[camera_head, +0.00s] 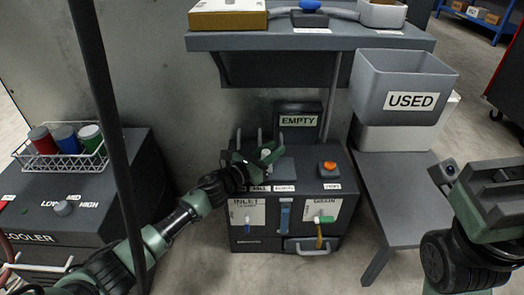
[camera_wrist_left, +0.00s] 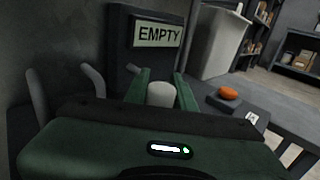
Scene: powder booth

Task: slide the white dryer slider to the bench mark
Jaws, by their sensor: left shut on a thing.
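The white slider knob (camera_wrist_left: 162,94) is a short pale cylinder between the two green fingers of my left gripper (camera_wrist_left: 160,88) in the left wrist view. The left gripper (camera_head: 264,156) is shut on it, over the top of the dark machine (camera_head: 262,240) in the head view. The fingers hide the knob there. Small labels run along the machine's top front edge. One reads MILL (camera_head: 260,188), close below the gripper; the label to its right (camera_head: 284,188) is too small to read surely. My right gripper (camera_head: 492,200) is at the right edge, its fingers not clear.
An orange button (camera_head: 329,166) sits right of the gripper on the machine top. An EMPTY sign (camera_head: 298,120) stands behind. Grey prongs (camera_wrist_left: 93,80) rise left of the gripper. A shelf (camera_head: 300,41) overhangs the back. A grey USED bin (camera_head: 408,75) is at right.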

